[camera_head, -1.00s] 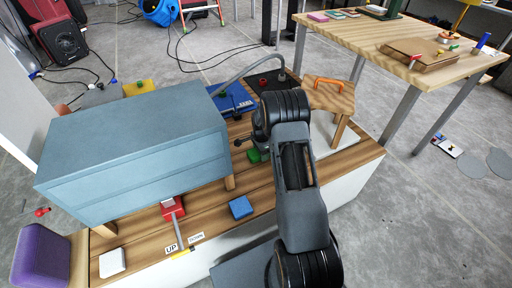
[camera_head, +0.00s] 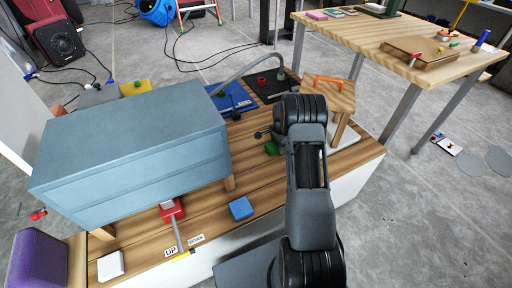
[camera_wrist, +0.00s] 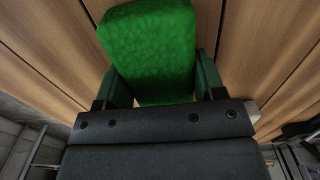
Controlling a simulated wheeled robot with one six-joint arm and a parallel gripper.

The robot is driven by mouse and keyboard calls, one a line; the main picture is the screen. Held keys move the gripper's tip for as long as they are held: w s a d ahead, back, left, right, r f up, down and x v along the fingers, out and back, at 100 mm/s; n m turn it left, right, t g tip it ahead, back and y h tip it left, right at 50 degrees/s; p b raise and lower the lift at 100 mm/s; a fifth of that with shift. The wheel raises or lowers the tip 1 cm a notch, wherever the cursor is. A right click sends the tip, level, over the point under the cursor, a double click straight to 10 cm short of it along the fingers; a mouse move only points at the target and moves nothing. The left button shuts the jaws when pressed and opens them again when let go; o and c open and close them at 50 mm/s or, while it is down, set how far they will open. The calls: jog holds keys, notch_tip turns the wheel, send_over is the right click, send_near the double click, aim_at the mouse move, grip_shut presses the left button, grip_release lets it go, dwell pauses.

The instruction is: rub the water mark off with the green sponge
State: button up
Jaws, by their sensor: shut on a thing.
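The green sponge (camera_wrist: 150,50) fills the upper middle of the wrist view. My gripper (camera_wrist: 163,85) is shut on it, with one finger on each side. In the head view a small part of the green sponge (camera_head: 272,147) shows just left of my arm, low over or on the wooden counter (camera_head: 262,180). I cannot tell whether the sponge touches the wood. My gripper's fingers are mostly hidden behind my arm in the head view. No water mark can be made out in either view.
A blue-grey cabinet (camera_head: 130,150) stands at the left on the counter. A blue block (camera_head: 241,208), a red lever switch (camera_head: 172,210) and a white block (camera_head: 110,265) are near the front. A wooden stool-like stand (camera_head: 330,95) and a dark tap (camera_head: 245,75) are behind.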

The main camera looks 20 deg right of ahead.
jog(key=shift+d+r, duration=0.15)
jog(key=shift+d, duration=0.2)
jog(key=shift+r+p, duration=2.5)
jog(key=shift+r, duration=1.45)
jog(key=shift+a, duration=0.15)
